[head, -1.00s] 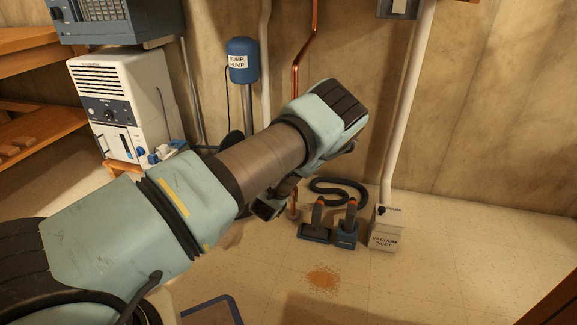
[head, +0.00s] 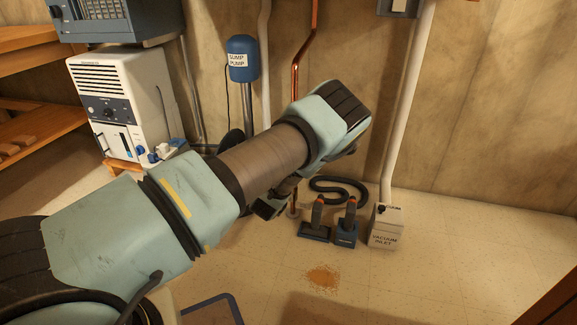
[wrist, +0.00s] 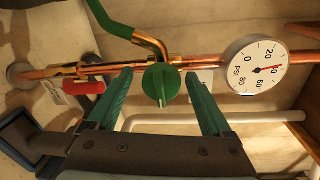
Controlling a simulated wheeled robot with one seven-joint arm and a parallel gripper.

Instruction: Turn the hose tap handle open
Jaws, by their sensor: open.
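In the wrist view, a green ridged tap handle (wrist: 161,84) sits on a copper pipe (wrist: 212,61), close to where a green hose (wrist: 112,20) joins through a brass bend. My gripper (wrist: 159,73) is open, with one green finger on each side of the handle. Gaps show between handle and fingers, and nothing is held. The handle's pale pointer line runs nearly up and down in the picture. In the head view my arm hides the tap and most of my gripper.
On the same pipe are a red handle (wrist: 84,87) left of the tap and a round PSI gauge (wrist: 257,65) to the right. A white pipe (wrist: 240,117) runs below. A vacuum inlet box (head: 386,228) and tools stand on the floor.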

